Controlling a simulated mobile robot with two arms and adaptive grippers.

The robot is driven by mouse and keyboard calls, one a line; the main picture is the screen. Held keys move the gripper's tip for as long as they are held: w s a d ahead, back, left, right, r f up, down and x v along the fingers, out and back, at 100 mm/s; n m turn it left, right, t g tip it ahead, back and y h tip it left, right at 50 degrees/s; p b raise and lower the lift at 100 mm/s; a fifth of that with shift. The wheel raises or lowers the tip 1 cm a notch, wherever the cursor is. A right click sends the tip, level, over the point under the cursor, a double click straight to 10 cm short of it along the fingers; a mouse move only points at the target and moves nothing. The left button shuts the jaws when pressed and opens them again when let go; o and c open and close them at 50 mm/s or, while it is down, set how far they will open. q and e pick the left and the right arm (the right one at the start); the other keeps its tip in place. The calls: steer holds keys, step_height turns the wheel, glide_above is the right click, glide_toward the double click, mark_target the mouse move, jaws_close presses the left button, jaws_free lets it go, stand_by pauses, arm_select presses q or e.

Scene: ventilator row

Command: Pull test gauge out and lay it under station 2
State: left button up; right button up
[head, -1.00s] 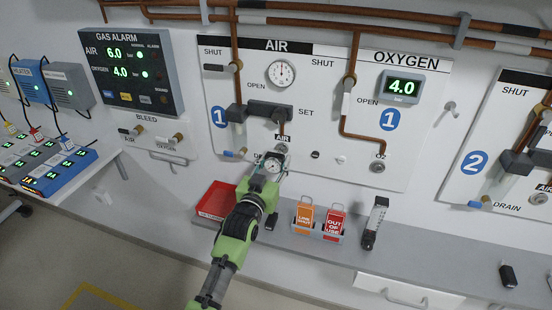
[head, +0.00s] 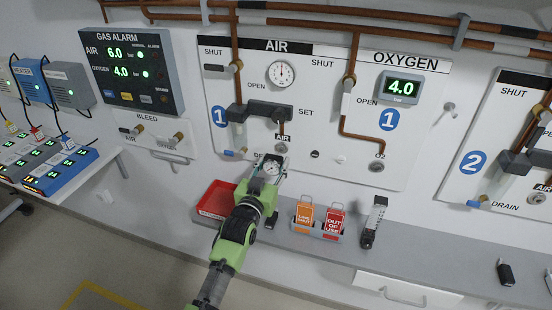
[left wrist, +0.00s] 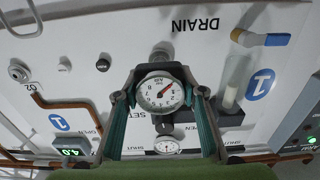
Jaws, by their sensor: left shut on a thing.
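The test gauge (head: 272,166) is a small round white dial in a dark holder. My left gripper (head: 270,175) is shut on it, and the fingers stand on both sides of the dial in the left wrist view (left wrist: 160,92). The gauge is just below and in front of the station 1 air outlet (head: 281,148), whose round face shows in the head view. A gap to the wall is hard to judge. The station 2 panel (head: 472,162) is at the right, with the grey counter (head: 440,258) running below it. My right gripper is not in view.
On the counter are a red tray (head: 213,200) left of my gripper, a holder with orange (head: 304,215) and red (head: 333,221) tags, and a flowmeter (head: 374,222). A small black object (head: 505,272) lies at the far right. The counter between flowmeter and black object is clear.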

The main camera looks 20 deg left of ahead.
mark_target(271, 169)
arm_select(q)
steer(key=shift+s+a+r+p, duration=0.1)
steer(key=shift+s+p, duration=1.5)
steer(key=shift+s, duration=0.8)
steer(key=shift+s+p, duration=0.55)
steer(key=shift+s, duration=0.55)
